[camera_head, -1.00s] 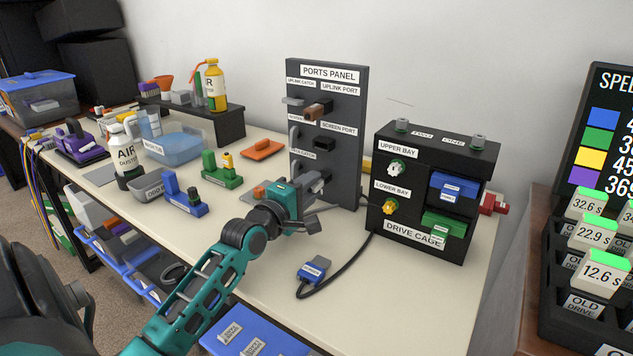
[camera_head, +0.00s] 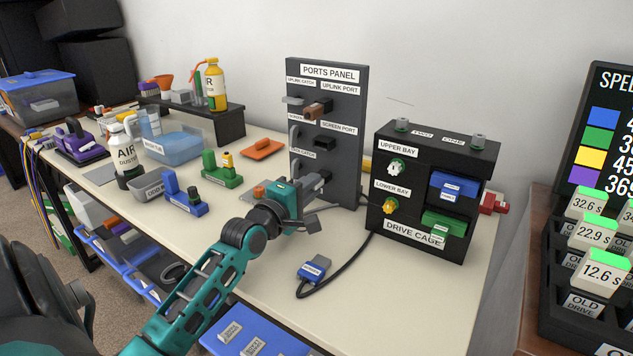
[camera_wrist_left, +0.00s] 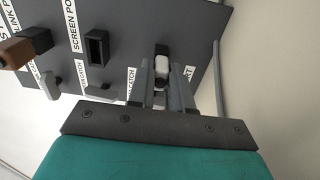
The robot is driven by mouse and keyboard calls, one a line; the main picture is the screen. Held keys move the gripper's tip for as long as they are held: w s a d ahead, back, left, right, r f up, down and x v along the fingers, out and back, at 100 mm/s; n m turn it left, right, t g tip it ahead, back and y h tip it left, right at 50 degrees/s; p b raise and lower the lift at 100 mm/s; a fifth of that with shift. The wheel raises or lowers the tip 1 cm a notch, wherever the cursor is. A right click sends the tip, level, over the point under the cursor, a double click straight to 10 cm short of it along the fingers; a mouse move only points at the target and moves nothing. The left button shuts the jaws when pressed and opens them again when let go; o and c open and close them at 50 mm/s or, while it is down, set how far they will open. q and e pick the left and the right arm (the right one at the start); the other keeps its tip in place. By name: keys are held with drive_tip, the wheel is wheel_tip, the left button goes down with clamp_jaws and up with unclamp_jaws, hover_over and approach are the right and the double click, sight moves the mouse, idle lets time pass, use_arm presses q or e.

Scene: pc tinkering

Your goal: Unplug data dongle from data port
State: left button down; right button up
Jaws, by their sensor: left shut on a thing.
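The dark ports panel (camera_head: 345,95) stands upright on the table. My left gripper (camera_head: 314,183) is in front of its lowest row and shut on the data dongle. In the left wrist view, the dongle (camera_wrist_left: 162,72) is a small light-and-dark piece between the fingers (camera_wrist_left: 165,88), in line with a dark port (camera_wrist_left: 163,50) on the panel. The fingers hide much of it, and I cannot tell whether its tip is still inside the port. The data catch label beside it is partly covered. My right gripper is not in view.
Above are the screen port (camera_head: 323,143) and a brown plug in the uplink port (camera_head: 318,107). The drive cage (camera_head: 432,185) stands close on the right. A blue cable plug (camera_head: 314,268) lies in front. Green and blue parts (camera_head: 183,195) lie left of my arm.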

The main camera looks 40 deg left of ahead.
use_arm(q)
drive_tip(key=shift+s, duration=0.2)
idle(0.3)
drive_tip(key=shift+s+d+p, duration=0.1)
drive_tip(key=shift+s+p, duration=0.25)
drive_tip(key=shift+p, duration=0.15)
drive_tip(key=shift+s, duration=0.1)
drive_tip(key=shift+s+p, duration=0.35)
drive_tip(key=shift+s, duration=0.1)
drive_tip(key=shift+s+d+p, duration=0.2)
drive_tip(key=shift+s+p, duration=0.45)
drive_tip(key=shift+s, duration=0.95)
